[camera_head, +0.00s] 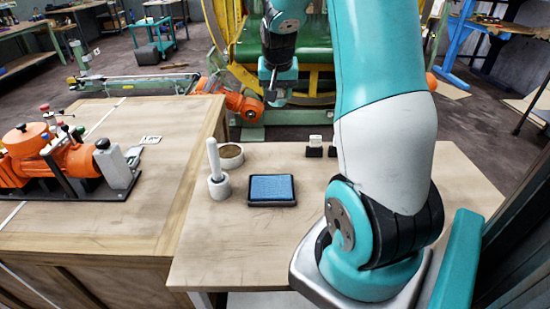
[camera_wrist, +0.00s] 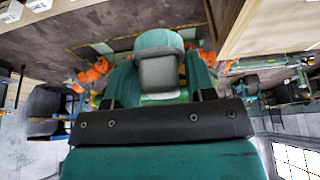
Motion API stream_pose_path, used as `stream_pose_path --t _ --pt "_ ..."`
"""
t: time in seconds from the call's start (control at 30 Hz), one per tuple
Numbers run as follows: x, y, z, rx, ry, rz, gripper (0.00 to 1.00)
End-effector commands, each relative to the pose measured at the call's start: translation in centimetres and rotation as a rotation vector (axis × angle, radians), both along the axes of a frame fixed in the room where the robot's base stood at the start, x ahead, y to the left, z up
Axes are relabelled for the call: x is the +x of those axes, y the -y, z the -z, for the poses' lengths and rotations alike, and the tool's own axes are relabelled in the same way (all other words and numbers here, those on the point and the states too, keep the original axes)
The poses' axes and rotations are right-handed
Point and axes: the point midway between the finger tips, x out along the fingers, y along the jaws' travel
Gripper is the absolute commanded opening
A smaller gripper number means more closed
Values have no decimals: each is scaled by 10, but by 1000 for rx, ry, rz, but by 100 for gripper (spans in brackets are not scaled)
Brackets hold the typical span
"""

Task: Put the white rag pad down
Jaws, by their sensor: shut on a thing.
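My gripper (camera_head: 272,88) is out past the far edge of the wooden table (camera_head: 235,255), raised above its top. In the wrist view my gripper (camera_wrist: 160,80) has its teal fingers closed on a grey-looking block (camera_wrist: 159,72), which I take for the white rag pad in shade. In the head view the held thing is small and dark, and its shape is hard to make out. A blue pad in a black tray (camera_head: 272,190) lies on the table, apart from my gripper.
Small black holders (camera_head: 314,149) are at the back. A bench (camera_head: 110,225) with an orange machine (camera_head: 60,155) adjoins at left. The table's front left is bare.

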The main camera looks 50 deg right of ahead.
Motion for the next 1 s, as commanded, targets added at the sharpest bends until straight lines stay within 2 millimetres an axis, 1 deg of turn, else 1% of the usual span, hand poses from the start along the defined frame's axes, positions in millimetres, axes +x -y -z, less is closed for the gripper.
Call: stream_pose_path --t 0.07,0.17,0.5,0.6,0.7,0.83,1.0 --pt "0 0 5 1 -3 -1 28" --pt "-1 -1 22 4 -7 -1 28" --pt "0 -2 115 4 -6 -3 28" --pt "0 -2 136 2 -5 -2 28" --pt "0 -1 148 0 -2 -3 28" --pt "1 -1 157 0 -1 -2 28" --pt "0 -1 185 3 -3 -2 28"
